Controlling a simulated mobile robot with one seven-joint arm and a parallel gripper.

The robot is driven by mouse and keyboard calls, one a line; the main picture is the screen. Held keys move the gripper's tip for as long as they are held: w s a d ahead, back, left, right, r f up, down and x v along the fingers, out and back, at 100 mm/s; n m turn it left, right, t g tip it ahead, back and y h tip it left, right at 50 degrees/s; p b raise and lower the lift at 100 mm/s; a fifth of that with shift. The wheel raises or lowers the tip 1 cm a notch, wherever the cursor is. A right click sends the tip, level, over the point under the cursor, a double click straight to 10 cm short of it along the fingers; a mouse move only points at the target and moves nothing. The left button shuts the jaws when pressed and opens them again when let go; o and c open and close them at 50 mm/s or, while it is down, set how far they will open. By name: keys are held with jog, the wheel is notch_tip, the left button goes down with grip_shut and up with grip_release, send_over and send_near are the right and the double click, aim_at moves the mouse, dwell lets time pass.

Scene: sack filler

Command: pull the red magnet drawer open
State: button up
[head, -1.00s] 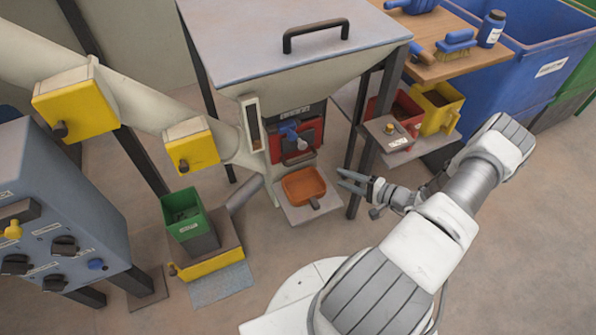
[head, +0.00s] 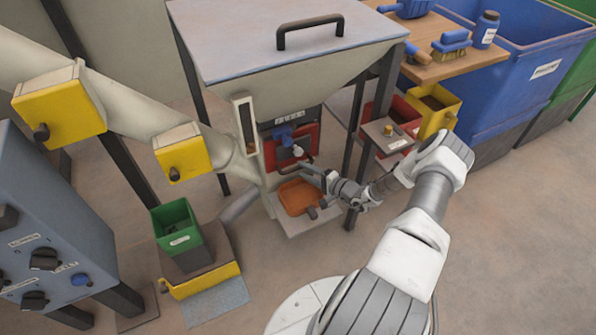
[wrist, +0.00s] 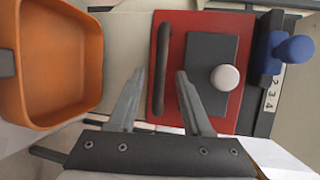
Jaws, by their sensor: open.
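The red magnet drawer (head: 305,138) is set in the front of the hopper. In the wrist view its red front (wrist: 207,28) carries a dark bar handle (wrist: 162,50), a dark grey plate and a white knob (wrist: 225,77). My gripper (wrist: 160,72) is open and empty at the drawer front. Its fingertips lie on either side of the handle in the picture; contact cannot be told. In the head view my gripper (head: 311,178) is at the drawer's lower edge and partly hides the handle area. The drawer looks shut.
An orange tray (head: 295,198) sits just below the drawer, close to my gripper; it also shows in the wrist view (wrist: 62,60). A blue knob (wrist: 294,48) is beside the drawer. Hopper legs, a red bin (head: 372,113) and a yellow bin (head: 433,105) stand to the right.

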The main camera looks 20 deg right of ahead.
aim_at(298, 168)
jog(key=shift+b+x, duration=0.4)
jog(key=shift+x, duration=1.3)
grip_shut()
